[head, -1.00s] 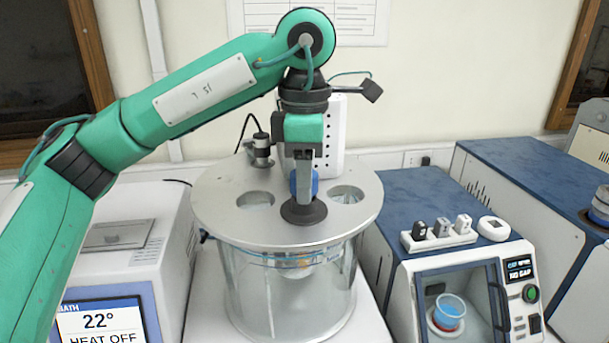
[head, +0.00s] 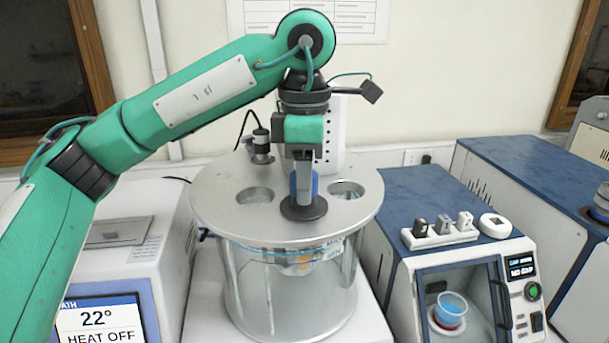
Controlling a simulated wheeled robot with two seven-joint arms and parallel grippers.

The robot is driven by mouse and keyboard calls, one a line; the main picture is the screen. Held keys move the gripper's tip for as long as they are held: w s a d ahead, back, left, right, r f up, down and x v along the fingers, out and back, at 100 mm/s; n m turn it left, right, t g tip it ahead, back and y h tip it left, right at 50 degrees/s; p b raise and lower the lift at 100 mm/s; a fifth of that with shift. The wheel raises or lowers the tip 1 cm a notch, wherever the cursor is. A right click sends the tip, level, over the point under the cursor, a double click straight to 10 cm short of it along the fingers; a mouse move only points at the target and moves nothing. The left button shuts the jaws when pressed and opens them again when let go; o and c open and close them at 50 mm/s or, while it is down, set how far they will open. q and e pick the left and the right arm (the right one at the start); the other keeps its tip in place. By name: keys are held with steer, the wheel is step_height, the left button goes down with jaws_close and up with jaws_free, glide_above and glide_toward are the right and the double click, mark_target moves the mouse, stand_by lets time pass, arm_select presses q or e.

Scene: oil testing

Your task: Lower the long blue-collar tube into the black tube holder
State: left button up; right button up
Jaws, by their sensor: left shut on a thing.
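The blue collar of the long tube (head: 315,184) shows just above the black tube holder (head: 304,208) in the round metal lid. My left gripper (head: 304,190) points straight down and is shut on the collar, its front finger covering much of it. The tube stands upright, in line with the holder. Its lower end shows faintly through the clear vessel (head: 297,264) under the lid. Whether the collar touches the holder is hidden by the finger. My right gripper is not in view.
The metal lid (head: 225,215) has two open holes beside the holder. A dark-topped stirrer (head: 261,145) and a white perforated housing (head: 335,130) stand behind. A blue-and-white machine (head: 400,200) is to the right; a bath unit with a screen (head: 105,322) is at left.

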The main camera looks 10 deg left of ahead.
arm_select(q)
steer(key=shift+f, duration=0.15)
steer(key=o, duration=1)
step_height(320, 180, up, 11)
steer(key=p, duration=0.9)
